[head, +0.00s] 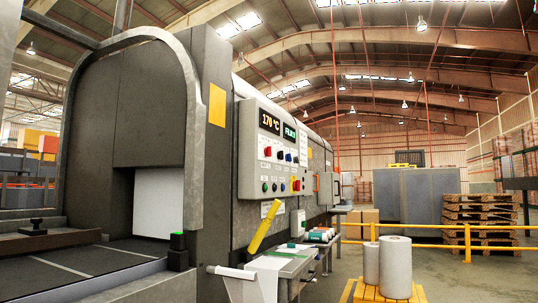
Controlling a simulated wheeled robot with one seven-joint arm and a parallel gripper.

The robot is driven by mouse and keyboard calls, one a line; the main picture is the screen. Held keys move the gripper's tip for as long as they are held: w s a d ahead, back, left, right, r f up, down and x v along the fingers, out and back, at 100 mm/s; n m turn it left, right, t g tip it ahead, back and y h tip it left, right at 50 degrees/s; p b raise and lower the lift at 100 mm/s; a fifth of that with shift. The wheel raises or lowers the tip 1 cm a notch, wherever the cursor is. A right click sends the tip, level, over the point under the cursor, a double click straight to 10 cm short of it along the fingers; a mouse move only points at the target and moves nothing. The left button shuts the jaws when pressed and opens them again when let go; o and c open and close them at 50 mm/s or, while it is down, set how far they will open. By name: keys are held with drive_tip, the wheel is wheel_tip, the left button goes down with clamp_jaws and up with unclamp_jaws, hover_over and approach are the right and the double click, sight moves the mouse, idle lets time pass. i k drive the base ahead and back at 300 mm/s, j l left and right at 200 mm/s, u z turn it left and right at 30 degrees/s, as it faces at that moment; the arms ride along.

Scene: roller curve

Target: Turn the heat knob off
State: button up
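A light grey control panel (277,150) is on the side of the large dark grey machine. It has a lit display reading about 170 °C (269,122) and a second display with green text (289,133) beside it. A lower row holds small coloured buttons and a red button on yellow (296,185). The labels are too small to read, so I cannot tell which is the heat knob or its setting. My gripper is not in view.
A yellow handle (265,228) slants below the panel, above a side shelf (285,262) with small items. White rolls (395,267) stand on a yellow pallet at right. A yellow railing (450,247) and stacked wooden pallets (480,222) are behind. Open floor lies around the rolls.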

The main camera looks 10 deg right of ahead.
sight(268, 150)
drive_tip(key=u, duration=0.6)
drive_tip(key=i+l+u, duration=0.15)
drive_tip(key=u, duration=0.2)
drive_tip(key=i+l+u, duration=0.15)
drive_tip(key=l+u, duration=0.55)
drive_tip(key=i+l+u, duration=0.1)
drive_tip(key=l+u, duration=0.25)
